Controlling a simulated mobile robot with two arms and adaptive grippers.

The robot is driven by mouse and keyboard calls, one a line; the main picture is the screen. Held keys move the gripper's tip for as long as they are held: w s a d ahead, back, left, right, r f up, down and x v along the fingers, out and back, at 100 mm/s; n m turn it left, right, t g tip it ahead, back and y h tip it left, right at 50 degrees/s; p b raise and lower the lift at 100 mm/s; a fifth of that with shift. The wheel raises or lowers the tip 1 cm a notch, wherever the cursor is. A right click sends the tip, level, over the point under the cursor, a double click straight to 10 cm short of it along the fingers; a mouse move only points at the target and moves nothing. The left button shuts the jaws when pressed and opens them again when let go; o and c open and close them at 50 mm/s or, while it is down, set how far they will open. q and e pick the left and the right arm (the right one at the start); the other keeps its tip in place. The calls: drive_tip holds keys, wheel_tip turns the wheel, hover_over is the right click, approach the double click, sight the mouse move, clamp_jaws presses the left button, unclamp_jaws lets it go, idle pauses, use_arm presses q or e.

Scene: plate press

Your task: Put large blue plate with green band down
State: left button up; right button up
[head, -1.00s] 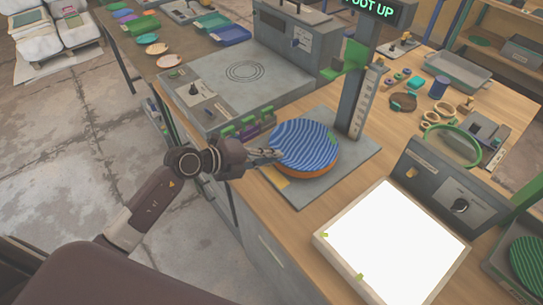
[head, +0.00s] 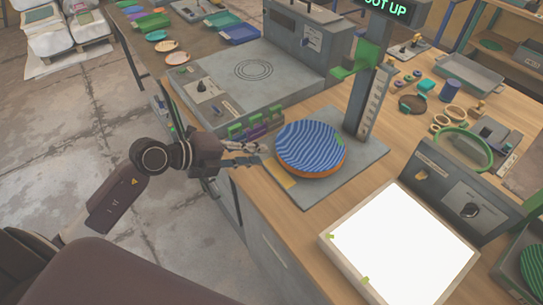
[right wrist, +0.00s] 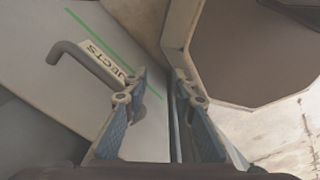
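A large round blue plate (head: 309,147) with wavy dark stripes lies flat on the grey base (head: 352,168) of a measuring stand. An orange rim shows under its front edge and a small green patch at its right edge; I see no full green band. My left gripper (head: 261,153) is just left of the plate, fingers parted and empty, with a small gap to the rim. My right gripper is out of the head view. In the right wrist view (right wrist: 160,88) its fingers are apart with nothing held between them.
A lit white panel (head: 403,243) stands in front of the plate to the right. The stand's upright post (head: 372,105) rises behind the plate. A grey machine (head: 250,75) with green and purple clips is at the back left. Rings and small parts crowd the right bench.

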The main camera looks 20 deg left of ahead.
use_arm(q)
drive_tip(key=shift+v, duration=1.9)
